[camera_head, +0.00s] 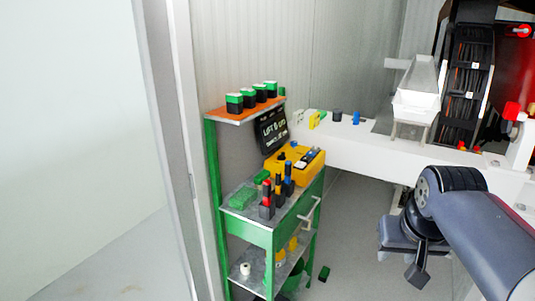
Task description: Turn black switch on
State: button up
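I cannot make out for sure which thing is the black switch. A small black cylinder (337,115) stands on the white beam, left of a small blue piece (356,118); it is too small to tell whether it is a switch. A tall black panel (468,80) with cable-like lines and small white labels stands at the upper right. My gripper (402,258) hangs at the lower right, below the white beam and apart from these things. It points downward. Its fingers are dark and partly hidden by my wrist, so its opening is unclear. No object shows in it.
A green cart (262,235) stands left of centre, holding a yellow case (294,165), several screwdriver-like tools and green-topped blocks. The white beam (400,146) runs across the right. A white hopper (417,100) and red pump parts (511,110) are near the panel. Bare floor lies at left.

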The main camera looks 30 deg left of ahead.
aim_at(281, 157)
jog(key=i+u, duration=0.15)
jog(key=u, duration=0.3)
jog(key=i+u, duration=0.2)
jog(key=u, duration=0.2)
jog(key=i+l+u, duration=0.15)
jog(key=u, duration=0.3)
jog(key=i+l+u, duration=0.15)
jog(key=u, duration=0.25)
jog(key=i+l+u, duration=0.2)
jog(key=i+l, duration=0.15)
jog(key=l, duration=0.3)
jog(key=i+l+u, duration=0.1)
jog(key=l, duration=0.25)
jog(key=i+l+u, duration=0.1)
jog(key=l, duration=0.3)
jog(key=i+l+u, duration=0.1)
jog(key=i+l, duration=0.15)
jog(key=i+l+u, duration=0.1)
jog(key=l, duration=0.4)
jog(key=i+l, duration=0.1)
jog(key=l, duration=0.25)
jog(key=i+l, duration=0.15)
jog(key=l, duration=0.2)
